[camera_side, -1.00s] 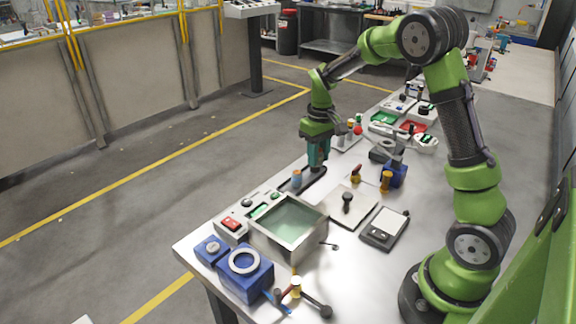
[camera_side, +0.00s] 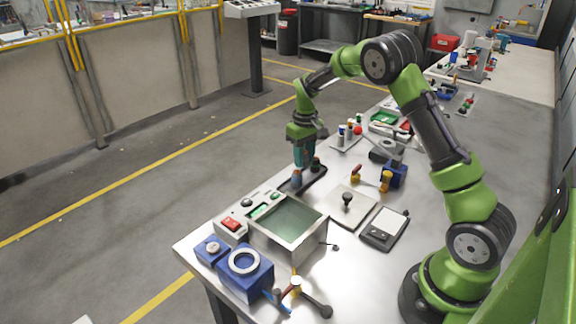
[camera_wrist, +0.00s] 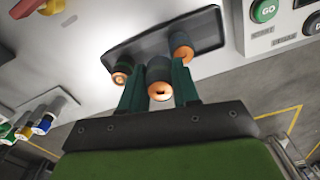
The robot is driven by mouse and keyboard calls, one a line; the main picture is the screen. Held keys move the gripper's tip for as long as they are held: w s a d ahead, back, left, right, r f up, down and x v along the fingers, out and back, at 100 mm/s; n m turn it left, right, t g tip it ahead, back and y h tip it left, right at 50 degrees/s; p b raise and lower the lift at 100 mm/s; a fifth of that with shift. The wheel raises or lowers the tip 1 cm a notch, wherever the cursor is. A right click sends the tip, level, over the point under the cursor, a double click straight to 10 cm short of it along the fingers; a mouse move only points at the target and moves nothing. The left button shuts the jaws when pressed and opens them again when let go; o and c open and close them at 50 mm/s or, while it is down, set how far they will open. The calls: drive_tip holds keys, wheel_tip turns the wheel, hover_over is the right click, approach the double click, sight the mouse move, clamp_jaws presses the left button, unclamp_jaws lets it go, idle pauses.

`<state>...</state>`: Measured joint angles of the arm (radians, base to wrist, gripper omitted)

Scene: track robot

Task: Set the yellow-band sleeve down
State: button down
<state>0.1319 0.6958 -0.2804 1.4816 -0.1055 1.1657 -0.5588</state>
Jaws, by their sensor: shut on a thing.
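My gripper (camera_side: 300,172) is low over a small dark tray (camera_side: 319,176) on the bench. In the wrist view its two fingers (camera_wrist: 160,88) are shut on a sleeve (camera_wrist: 159,79) with a copper-coloured end. I cannot see a yellow band on it. The dark tray (camera_wrist: 150,48) lies under the held sleeve; I cannot tell whether they touch. Two other copper-ended pieces stand on the tray, one to the left (camera_wrist: 121,74) and one to the upper right (camera_wrist: 181,46). In the side view the gripper hides most of the held sleeve.
A rack of colour-topped pieces (camera_side: 347,137) stands behind the tray; it also shows in the wrist view (camera_wrist: 38,116). A control box with a red switch (camera_side: 231,224) and an open-topped metal bin (camera_side: 290,222) stand in front. A plate with a black knob (camera_side: 347,199) is right.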

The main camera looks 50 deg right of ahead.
drive_tip(key=shift+f, duration=0.25)
drive_tip(key=shift+f, duration=0.35)
drive_tip(key=c, duration=0.8)
unclamp_jaws()
